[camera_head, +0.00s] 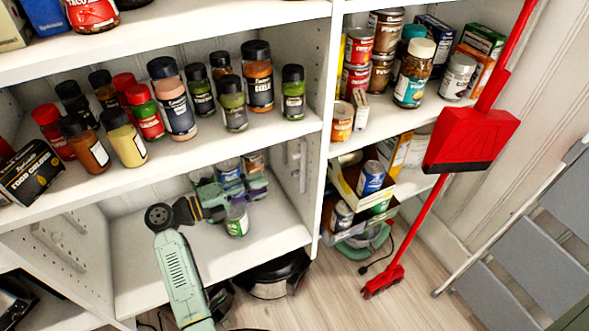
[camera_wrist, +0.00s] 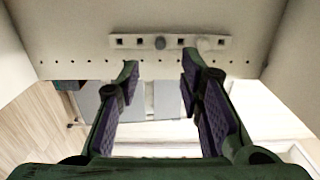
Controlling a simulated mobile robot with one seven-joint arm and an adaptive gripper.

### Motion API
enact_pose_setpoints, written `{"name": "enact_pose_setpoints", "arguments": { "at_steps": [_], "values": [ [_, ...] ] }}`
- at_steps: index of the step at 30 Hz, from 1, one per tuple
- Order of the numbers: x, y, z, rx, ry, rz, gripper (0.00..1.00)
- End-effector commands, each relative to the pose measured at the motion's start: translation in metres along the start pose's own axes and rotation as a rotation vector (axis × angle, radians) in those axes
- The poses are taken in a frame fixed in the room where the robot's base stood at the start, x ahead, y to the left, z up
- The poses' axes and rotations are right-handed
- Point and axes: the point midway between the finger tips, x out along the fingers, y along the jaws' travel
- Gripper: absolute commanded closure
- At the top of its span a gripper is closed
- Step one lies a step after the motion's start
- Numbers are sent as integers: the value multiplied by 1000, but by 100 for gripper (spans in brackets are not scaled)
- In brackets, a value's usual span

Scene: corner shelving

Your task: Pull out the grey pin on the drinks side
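In the wrist view a pale strip (camera_wrist: 128,41) with square holes is fixed to a white panel. A dark grey round pin (camera_wrist: 160,43) sits near the strip's middle, and a pale knob-like pin (camera_wrist: 203,44) sits to its right. My gripper (camera_wrist: 158,72) is open and empty, its two purple-padded green fingers below the strip in the picture, apart from the pins. In the head view my gripper (camera_head: 222,198) is inside the lower shelf bay, partly in front of several cans. A strip on that bay's right wall (camera_head: 297,160) is visible, but its pins are too small to tell apart.
Cans (camera_head: 254,163) stand at the back of the lower bay, and one can (camera_head: 236,220) is near my gripper. Spice jars (camera_head: 172,98) fill the shelf above. A red broom and dustpan (camera_head: 470,140) and a grey step ladder (camera_head: 525,255) are at right.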

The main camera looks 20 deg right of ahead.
Motion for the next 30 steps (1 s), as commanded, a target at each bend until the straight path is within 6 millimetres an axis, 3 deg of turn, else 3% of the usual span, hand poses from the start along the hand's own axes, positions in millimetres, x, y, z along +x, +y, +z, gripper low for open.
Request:
{"name": "enact_pose_setpoints", "arguments": {
  "at_steps": [8, 21, 30],
  "values": [
    [16, -2, 0, 0, 1, -2, 66],
    [75, -1, 0, 1, 2, -1, 66],
    [90, -1, 0, 1, -1, -1, 66]
  ]
}}
